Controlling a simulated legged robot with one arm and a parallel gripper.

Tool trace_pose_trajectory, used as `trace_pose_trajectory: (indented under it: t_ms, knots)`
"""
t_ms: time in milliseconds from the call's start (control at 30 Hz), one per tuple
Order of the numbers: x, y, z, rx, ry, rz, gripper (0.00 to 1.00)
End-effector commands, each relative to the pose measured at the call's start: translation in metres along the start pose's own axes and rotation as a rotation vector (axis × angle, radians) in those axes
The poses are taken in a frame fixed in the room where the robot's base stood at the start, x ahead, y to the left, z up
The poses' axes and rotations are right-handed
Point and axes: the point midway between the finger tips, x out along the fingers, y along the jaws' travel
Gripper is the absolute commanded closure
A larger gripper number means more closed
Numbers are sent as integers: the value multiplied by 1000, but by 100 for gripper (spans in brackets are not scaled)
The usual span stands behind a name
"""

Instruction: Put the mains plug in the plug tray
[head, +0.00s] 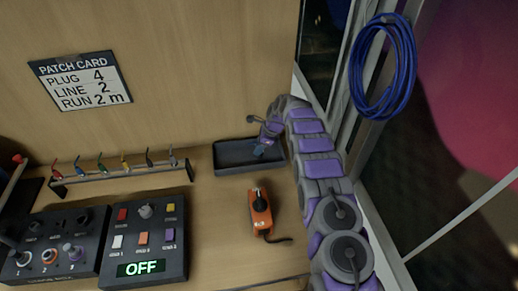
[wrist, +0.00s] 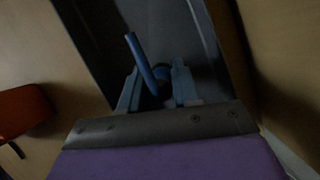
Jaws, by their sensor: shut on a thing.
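The plug tray (head: 225,155) is a dark, shallow rectangular tray against the back wall of the bench. My gripper (head: 262,148) points down over its right part. In the wrist view my gripper (wrist: 156,88) is shut on the mains plug (wrist: 143,65), which shows as a small bluish piece with a rod-like part sticking up. The tray (wrist: 90,45) lies behind it in that view, with its walls on both sides. The picture is dark, and I cannot tell whether the plug touches the tray floor. In the head view the plug is mostly hidden by my gripper.
An orange device (head: 261,214) with a dark knob lies in front of the tray. A rack of coloured leads (head: 120,172) and control boxes (head: 147,240) stand at left. A blue cable coil (head: 384,65) hangs at right. A patch card (head: 80,83) is on the wall.

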Motion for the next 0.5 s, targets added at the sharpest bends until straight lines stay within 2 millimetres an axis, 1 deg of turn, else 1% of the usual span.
trace_pose_trajectory:
  t_ms: [33, 167, 200, 500]
  knots:
    - [4, 1, -2, 0, 2, 2, 100]
    - [4, 1, -2, 1, 2, 4, 100]
    - [5, 1, -2, 1, 2, 5, 68]
    - [3, 0, -2, 0, 2, 2, 40]
